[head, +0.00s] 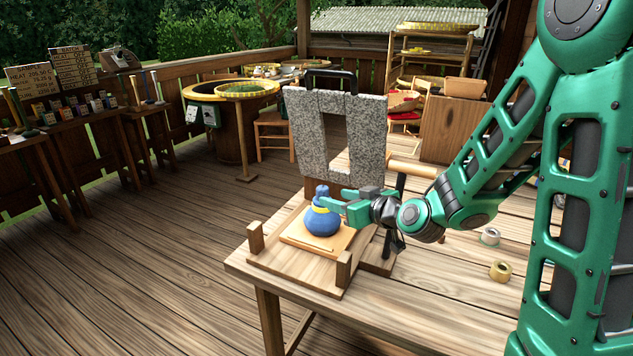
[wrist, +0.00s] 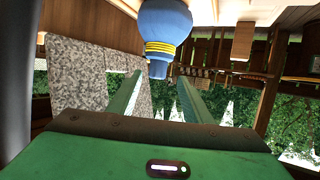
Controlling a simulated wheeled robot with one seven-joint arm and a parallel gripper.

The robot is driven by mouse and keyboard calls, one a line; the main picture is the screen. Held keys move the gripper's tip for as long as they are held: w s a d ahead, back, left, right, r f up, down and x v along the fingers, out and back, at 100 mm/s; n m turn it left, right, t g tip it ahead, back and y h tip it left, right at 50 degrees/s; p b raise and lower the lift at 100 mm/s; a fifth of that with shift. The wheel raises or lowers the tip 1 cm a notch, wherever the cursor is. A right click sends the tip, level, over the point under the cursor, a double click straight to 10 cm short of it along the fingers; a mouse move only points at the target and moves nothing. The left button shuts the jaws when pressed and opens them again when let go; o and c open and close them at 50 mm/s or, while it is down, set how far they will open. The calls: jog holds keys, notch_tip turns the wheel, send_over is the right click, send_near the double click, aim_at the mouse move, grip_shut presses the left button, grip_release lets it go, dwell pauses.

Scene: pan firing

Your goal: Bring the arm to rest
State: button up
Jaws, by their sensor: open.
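My green arm reaches in from the right in the head view. The blue piece stands upright on a light wooden board (head: 293,236) on the table's wooden stand. In the wrist view the open fingers of my gripper (wrist: 155,97) point toward the blue piece (wrist: 165,22), with its narrow neck near the space between them. I cannot tell whether a finger touches it.
A grey speckled slab frame (head: 370,135) with a black handle stands just behind the blue piece. Wooden posts (head: 344,269) rise at the stand's corners. Tape-like rolls (head: 500,270) lie at the right. The table's front (head: 370,310) is clear.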

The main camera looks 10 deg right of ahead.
jog(key=s+d+m+g+h, duration=0.1)
jog(key=s+d+m+g, duration=0.2)
jog(key=s+d, duration=0.4)
jog(key=s+d+m+g+h, duration=0.2)
jog(key=s+d+m+g, duration=0.2)
jog(key=s, duration=1.3)
jog(key=s+d+f+m+g+h, duration=0.1)
jog(key=s+d+m+g+h, duration=0.1)
jog(key=s+d+g, duration=0.4)
jog(key=s+d+m, duration=0.1)
jog(key=s+d, duration=0.3)
jog(key=s, duration=0.3)
jog(key=shift+d+m, duration=0.15)
jog(key=shift+m, duration=0.25)
